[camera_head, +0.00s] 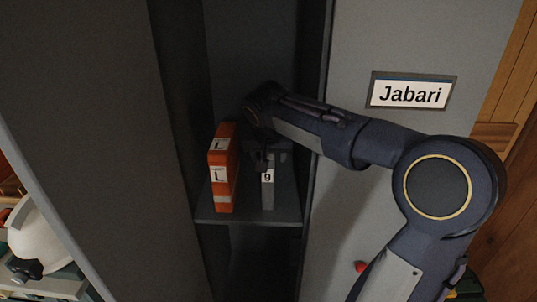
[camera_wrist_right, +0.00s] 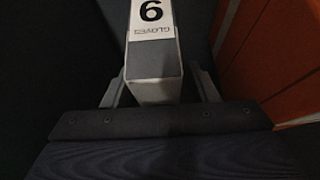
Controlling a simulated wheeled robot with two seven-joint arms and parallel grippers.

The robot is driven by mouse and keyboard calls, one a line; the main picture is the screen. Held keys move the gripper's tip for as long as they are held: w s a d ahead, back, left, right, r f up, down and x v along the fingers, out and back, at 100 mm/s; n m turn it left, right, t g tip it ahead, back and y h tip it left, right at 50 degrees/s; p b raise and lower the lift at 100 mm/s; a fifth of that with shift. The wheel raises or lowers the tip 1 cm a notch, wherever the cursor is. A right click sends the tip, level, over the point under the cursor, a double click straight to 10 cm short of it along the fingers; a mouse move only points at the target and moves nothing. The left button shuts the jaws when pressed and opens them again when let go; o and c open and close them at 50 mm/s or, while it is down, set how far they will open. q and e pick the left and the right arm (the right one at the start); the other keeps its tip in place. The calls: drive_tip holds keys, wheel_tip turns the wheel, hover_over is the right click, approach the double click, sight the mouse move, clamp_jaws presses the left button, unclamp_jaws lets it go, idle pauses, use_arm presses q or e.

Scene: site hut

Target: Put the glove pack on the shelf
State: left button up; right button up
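The glove pack (camera_head: 267,196) is a narrow grey box with a white label reading 9. It stands upright on the shelf (camera_head: 250,217) inside the dark locker, to the right of an orange pack, and its base appears to rest on the shelf. My right gripper (camera_head: 266,160) reaches into the locker at the pack's upper part. In the right wrist view, the glove pack (camera_wrist_right: 154,65) lies between the two fingers (camera_wrist_right: 160,88), which look spread, with a gap visible at least on the right side. My left gripper is not in view.
The orange pack (camera_head: 222,170), labelled L, stands close on the left on the same shelf. The locker's side walls are near on both sides. A door with a Jabari nameplate (camera_head: 412,92) is at right. A white helmet (camera_head: 38,236) sits at far left.

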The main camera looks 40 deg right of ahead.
drive_tip(key=v, duration=1.2)
drive_tip(key=shift+r, duration=0.2)
drive_tip(key=s+a+f+n+y, duration=0.3)
drive_tip(key=s+a+f, duration=0.4)
drive_tip(key=s+f, duration=0.2)
drive_tip(key=s+a+f+n+t+y, duration=0.1)
drive_tip(key=s+a+f+n+y, duration=0.2)
drive_tip(key=s+a+f, duration=0.4)
wheel_tip(320, 180, down, 5)
drive_tip(key=s+y, duration=0.1)
drive_tip(key=s, duration=0.2)
drive_tip(key=shift+a+f+y, duration=0.15)
drive_tip(key=shift+a+y, duration=0.1)
drive_tip(key=shift+y, duration=0.05)
